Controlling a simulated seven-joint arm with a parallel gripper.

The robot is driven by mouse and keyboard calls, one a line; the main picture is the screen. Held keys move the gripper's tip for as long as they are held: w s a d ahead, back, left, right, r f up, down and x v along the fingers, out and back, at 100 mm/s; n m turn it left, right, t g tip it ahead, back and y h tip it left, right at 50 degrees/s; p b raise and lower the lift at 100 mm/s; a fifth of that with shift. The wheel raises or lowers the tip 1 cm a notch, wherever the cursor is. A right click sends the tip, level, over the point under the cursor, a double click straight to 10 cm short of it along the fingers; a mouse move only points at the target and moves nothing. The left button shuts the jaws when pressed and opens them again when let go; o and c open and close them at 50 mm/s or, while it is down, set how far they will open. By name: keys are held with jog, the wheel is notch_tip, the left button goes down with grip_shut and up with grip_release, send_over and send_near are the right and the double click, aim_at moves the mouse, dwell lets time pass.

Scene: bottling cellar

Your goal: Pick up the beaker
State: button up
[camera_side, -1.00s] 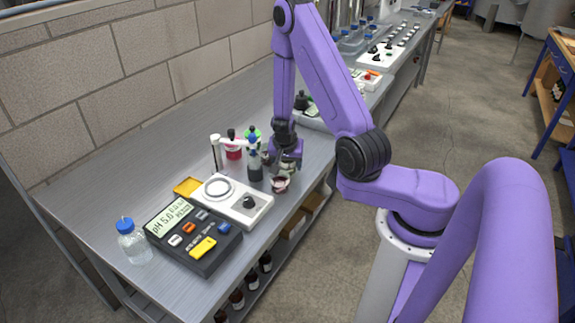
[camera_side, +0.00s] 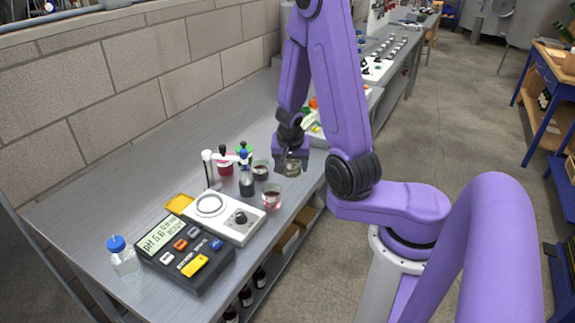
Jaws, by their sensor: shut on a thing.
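My gripper (camera_side: 291,163) is shut on a small clear glass beaker (camera_side: 295,167), just right of the other glassware. The fingers and the beaker are small and overlap, so the exact grip is hard to see. A glass with red liquid (camera_side: 271,196) stands on the bench below and left of the gripper. Another glass with dark liquid (camera_side: 261,169) stands left of the gripper, apart from it.
A white stirrer plate (camera_side: 225,216), a pH meter (camera_side: 184,254) and a blue-capped bottle (camera_side: 124,259) stand front left on the steel bench (camera_side: 165,150). A dark probe (camera_side: 246,180) and a red bottle (camera_side: 225,163) stand behind the red glass. A brick wall bounds the back.

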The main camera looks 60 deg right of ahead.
jog(key=shift+s+a+r, duration=1.45)
jog(key=shift+s+r, duration=0.3)
jog(key=shift+s, duration=1.85)
jog(key=w+a+f+n, duration=0.1)
jog(key=w+a, duration=0.3)
jog(key=w, duration=0.4)
jog(key=w+a+f+n+t, duration=0.1)
jog(key=w+a+n, duration=0.1)
jog(key=w+a, duration=0.3)
jog(key=w+a+f+n+y, duration=0.1)
jog(key=w+a, duration=0.3)
jog(key=w, duration=0.7)
jog(key=shift+a+f+n+t, duration=0.1)
jog(key=shift+a+n+t, duration=0.2)
jog(key=shift+a+n, duration=0.15)
jog(key=shift+f, duration=2)
jog(key=shift+f, duration=0.35)
jog(key=shift+f, duration=0.25)
jog(key=shift+f, duration=0.25)
